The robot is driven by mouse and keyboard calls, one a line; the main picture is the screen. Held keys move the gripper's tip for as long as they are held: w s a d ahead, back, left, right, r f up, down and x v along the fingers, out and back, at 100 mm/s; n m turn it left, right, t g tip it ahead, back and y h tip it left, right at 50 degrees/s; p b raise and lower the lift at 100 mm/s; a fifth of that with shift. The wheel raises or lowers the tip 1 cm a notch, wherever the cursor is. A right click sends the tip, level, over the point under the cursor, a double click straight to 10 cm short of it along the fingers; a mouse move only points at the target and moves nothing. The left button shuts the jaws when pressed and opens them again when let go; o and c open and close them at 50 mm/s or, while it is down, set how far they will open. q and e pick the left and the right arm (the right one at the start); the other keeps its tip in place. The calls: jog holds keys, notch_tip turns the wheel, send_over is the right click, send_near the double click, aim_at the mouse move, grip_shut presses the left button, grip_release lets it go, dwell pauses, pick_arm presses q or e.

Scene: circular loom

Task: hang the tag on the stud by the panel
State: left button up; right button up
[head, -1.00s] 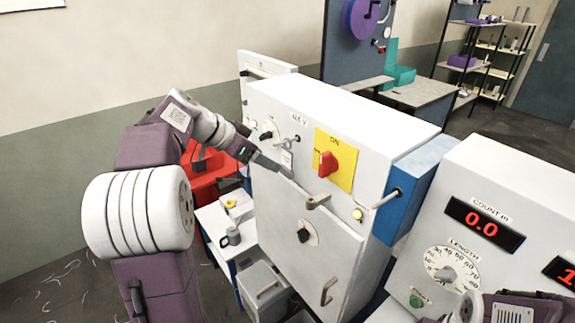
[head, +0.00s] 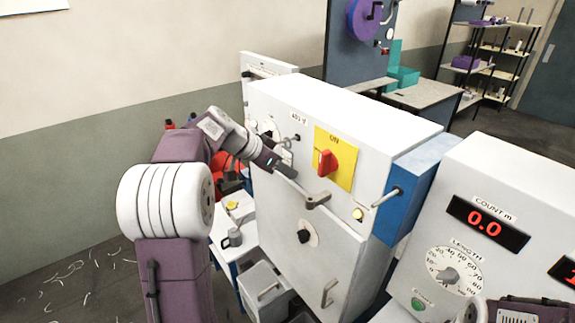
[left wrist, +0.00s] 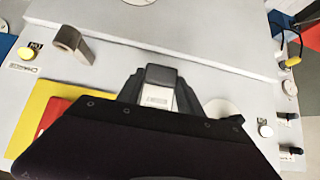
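My left gripper (head: 285,171) comes in from the left. Its dark tip is close in front of the white panel front (head: 340,238), left of the red switch. In the left wrist view its dark fingers (left wrist: 160,78) come together over the panel. A pale piece with a small printed box (left wrist: 157,99) shows between them; I cannot tell whether this is the tag or a label behind. A small stud-like fitting (head: 297,138) stands out above the gripper tip. Contact is unclear. My right gripper is out of view; only part of that arm shows at the bottom right.
A red rotary switch (head: 327,162) on a yellow plate and a grey lever handle (head: 317,201) stick out right of my left gripper. A black knob (head: 304,236) is below. A counter box (head: 455,250) stands at the right.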

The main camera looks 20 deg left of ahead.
pick_arm(q)
jog(key=shift+a, duration=0.1)
grip_shut()
jog(key=shift+s, duration=0.1)
jog(key=shift+s+a+r, duration=0.1)
jog(key=shift+s+a, duration=0.05)
jog(key=shift+s+a+r+b, duration=0.2)
jog(key=shift+s+b, duration=0.1)
jog(key=shift+s, duration=0.05)
jog(key=s, duration=0.1)
jog(key=s+a+b, duration=0.2)
jog(key=s, duration=0.1)
jog(key=shift+a+r, duration=0.15)
jog(key=shift+r, duration=0.15)
